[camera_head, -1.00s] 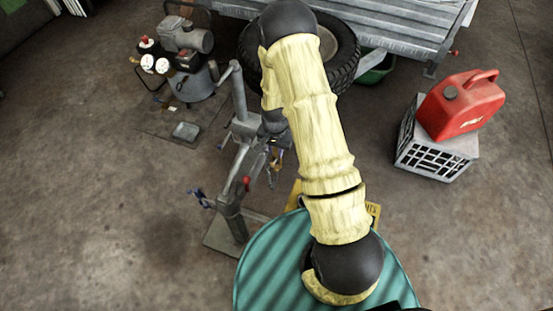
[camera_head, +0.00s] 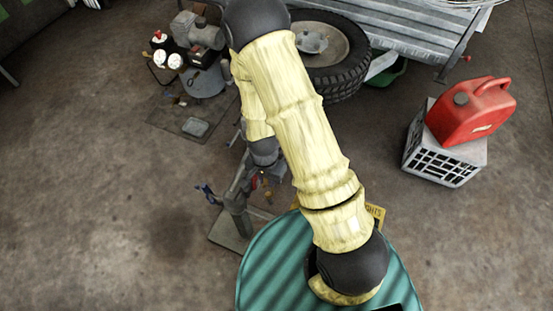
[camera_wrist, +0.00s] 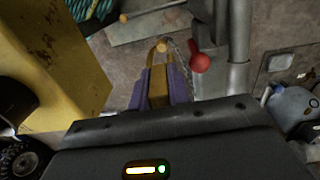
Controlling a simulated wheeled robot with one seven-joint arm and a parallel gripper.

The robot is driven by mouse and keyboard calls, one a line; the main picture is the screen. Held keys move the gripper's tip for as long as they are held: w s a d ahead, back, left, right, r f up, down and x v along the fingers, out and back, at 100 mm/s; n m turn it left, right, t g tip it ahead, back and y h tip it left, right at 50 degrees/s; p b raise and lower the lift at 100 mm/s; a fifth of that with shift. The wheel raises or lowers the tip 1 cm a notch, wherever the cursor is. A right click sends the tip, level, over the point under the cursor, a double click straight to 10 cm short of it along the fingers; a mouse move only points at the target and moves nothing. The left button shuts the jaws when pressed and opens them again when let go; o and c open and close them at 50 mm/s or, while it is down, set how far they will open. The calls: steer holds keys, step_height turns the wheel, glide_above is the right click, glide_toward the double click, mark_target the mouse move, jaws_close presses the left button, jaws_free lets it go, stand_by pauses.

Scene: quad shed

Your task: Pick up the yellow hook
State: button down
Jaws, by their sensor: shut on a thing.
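In the wrist view the yellow hook (camera_wrist: 158,82) stands between the two purple fingers of my gripper (camera_wrist: 159,88). The fingers are shut on its lower part, and its narrow curved end sticks out beyond the fingertips. In the head view my arm covers most of this area. The hook cannot be made out there.
A grey metal stand (camera_head: 233,222) is close to my gripper, with a red knob (camera_wrist: 199,57) near the fingertips in the wrist view. A tyre (camera_head: 345,76) and trailer lie beyond. A red fuel can (camera_head: 470,112) sits on a crate (camera_head: 440,168) at right. Floor at left is clear.

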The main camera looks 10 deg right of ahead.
steer(key=s+a, duration=0.2)
steer(key=s, duration=0.1)
steer(key=shift+s+a, duration=0.15)
steer(key=shift+a, duration=0.05)
stand_by(0.4)
steer(key=s+a+f+m+p, duration=0.4)
steer(key=s+f+m, duration=0.3)
steer(key=m, duration=1.1)
steer(key=shift+s+p, duration=0.9)
steer(key=shift+s, duration=0.2)
steer(key=shift+w+f, duration=0.1)
steer(key=shift+f, duration=0.15)
